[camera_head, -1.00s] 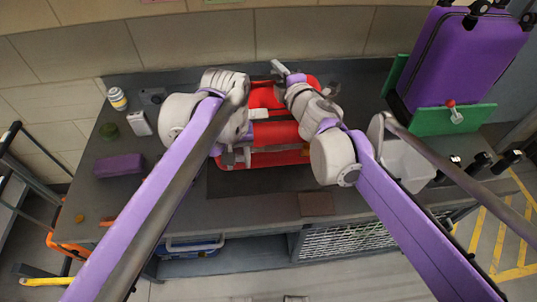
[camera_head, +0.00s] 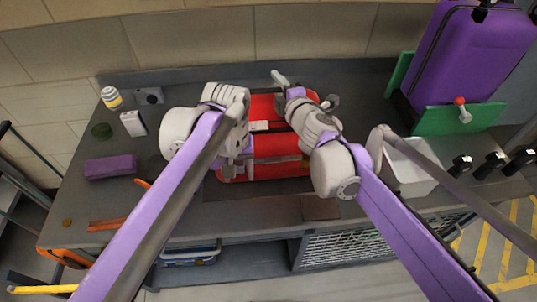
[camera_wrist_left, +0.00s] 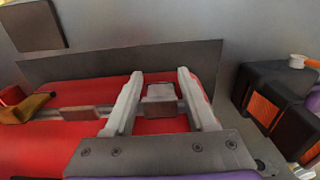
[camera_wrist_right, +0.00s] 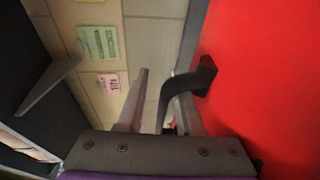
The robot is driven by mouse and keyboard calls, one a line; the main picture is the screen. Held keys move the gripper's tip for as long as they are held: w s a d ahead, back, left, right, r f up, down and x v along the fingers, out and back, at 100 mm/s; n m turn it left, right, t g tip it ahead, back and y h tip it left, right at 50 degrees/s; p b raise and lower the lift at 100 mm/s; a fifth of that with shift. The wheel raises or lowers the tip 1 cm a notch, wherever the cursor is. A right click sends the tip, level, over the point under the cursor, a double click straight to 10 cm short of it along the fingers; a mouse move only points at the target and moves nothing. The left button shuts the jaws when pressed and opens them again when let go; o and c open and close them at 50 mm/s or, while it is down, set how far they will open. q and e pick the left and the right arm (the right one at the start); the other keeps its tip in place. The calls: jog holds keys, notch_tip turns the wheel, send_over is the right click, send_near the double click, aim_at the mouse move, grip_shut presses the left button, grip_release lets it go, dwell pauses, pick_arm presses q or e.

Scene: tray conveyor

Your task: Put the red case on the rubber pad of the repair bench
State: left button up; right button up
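The red case (camera_head: 277,145) lies flat on the bench between my two arms. The dark rubber pad (camera_head: 262,192) shows as a strip along the case's near side; my arms and the case hide the rest. My left gripper (camera_head: 238,168) is at the case's near left part. In the left wrist view its fingers (camera_wrist_left: 160,78) are apart above the red case (camera_wrist_left: 60,140), with a small grey block between them. My right gripper (camera_wrist_right: 162,85) is beside the case (camera_wrist_right: 265,70); its fingers are apart, and a black handle (camera_wrist_right: 178,84) passes between them, close to one finger.
On the left of the bench are a purple pouch (camera_head: 110,167), a white box (camera_head: 133,123), a jar (camera_head: 111,98) and orange-handled tools (camera_head: 107,224). A white bin (camera_head: 412,165) and a purple suitcase (camera_head: 470,50) with green panels stand right. A wall closes the back.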

pick_arm(q)
jog(key=shift+o, duration=0.7)
pick_arm(e)
jog(key=shift+o, duration=0.6)
jog(key=shift+r, duration=0.1)
pick_arm(q)
jog(key=r, duration=1.2)
jog(key=shift+s, duration=0.25)
pick_arm(e)
jog(key=shift+s, duration=0.1)
jog(key=v, duration=1.2)
